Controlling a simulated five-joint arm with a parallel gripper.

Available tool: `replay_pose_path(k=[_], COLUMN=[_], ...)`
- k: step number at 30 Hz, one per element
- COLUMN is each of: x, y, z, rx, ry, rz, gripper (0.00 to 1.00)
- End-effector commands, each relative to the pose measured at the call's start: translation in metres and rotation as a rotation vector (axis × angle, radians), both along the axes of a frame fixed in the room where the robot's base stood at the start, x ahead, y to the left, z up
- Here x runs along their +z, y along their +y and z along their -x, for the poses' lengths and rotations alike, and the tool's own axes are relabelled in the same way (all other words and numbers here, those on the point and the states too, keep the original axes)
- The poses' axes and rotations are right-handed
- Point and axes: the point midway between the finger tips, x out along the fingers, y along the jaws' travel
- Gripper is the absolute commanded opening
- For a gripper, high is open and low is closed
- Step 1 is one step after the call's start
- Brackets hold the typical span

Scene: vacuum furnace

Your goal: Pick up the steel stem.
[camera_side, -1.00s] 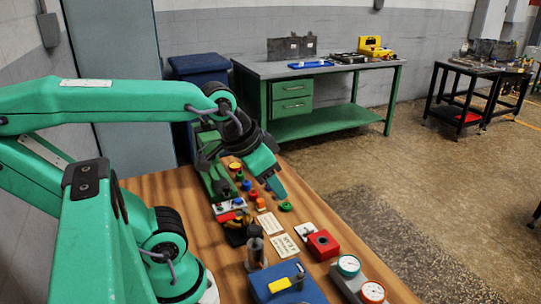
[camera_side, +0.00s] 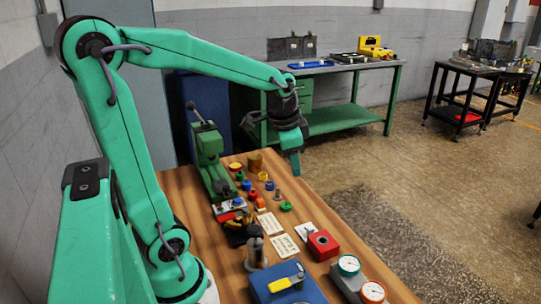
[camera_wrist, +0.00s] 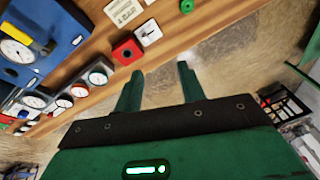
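A small grey stem (camera_side: 278,195), which looks like the steel stem, stands upright on the wooden table among coloured knobs. It is small in the side view, and I cannot make it out in the wrist view. My gripper (camera_side: 294,166) hangs above and slightly right of it in the picture, pointing down and apart from it. In the wrist view my gripper (camera_wrist: 160,84) has its two green fingers spread, with nothing between them.
A green knob (camera_side: 286,206) is close to the stem. A red box (camera_side: 322,245), gauges (camera_side: 349,265) and a blue box (camera_side: 287,284) stand nearer. A green machine (camera_side: 212,165) stands at the back left. The floor right of the table is clear.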

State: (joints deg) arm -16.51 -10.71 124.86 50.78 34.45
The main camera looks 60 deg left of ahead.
Motion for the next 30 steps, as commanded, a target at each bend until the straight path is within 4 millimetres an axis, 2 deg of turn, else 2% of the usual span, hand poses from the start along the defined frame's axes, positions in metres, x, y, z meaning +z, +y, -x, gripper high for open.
replay_pose_path(k=[9,21,25,30], x=[-0.04,-0.109,-0.127,-0.138], y=[0.061,0.139,0.157,0.168], z=[-0.031,-0.046,-0.046,-0.045], rx=[-0.122,-0.287,-0.328,-0.356], ry=[0.114,0.229,0.25,0.262], rz=[-0.015,0.01,0.021,0.028], gripper=[0.4,0.4,0.4,0.4])
